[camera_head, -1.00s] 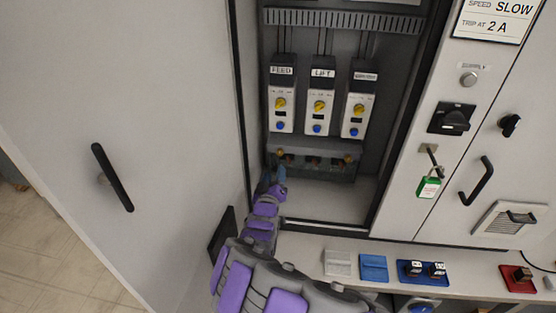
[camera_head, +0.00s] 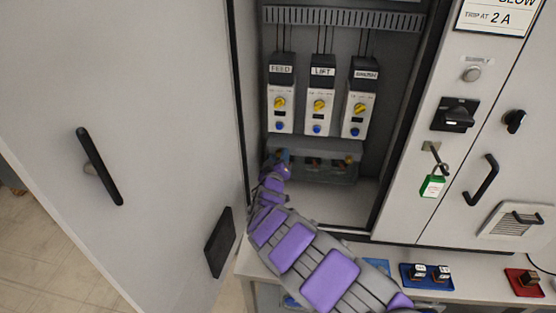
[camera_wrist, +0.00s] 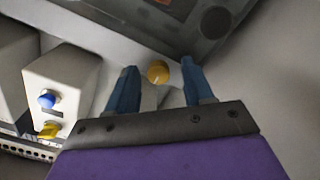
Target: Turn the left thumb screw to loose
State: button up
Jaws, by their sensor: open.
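The left thumb screw is a small yellow-brass knob (camera_wrist: 158,72) with a light mark line on its face. It sits beside the clear cover (camera_head: 330,171) low in the cabinet, at the cover's upper left corner. In the wrist view my gripper (camera_wrist: 159,66) is open, with one blue finger on each side of the knob and gaps between. In the head view my gripper (camera_head: 281,160) is at the cover's left end and mostly hides this screw. How deep the fingertips reach past the knob is hard to tell.
Three modules stand above the cover: FEED (camera_head: 281,100), LIFT (camera_head: 319,100) and a third (camera_head: 359,100), with yellow and blue knobs. The open cabinet door (camera_head: 150,120) is on the left. A green padlock (camera_head: 432,186) hangs at right. A shelf (camera_head: 350,255) runs below.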

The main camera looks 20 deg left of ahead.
jog(key=shift+c, duration=0.4)
grip_shut()
dwell(0.4)
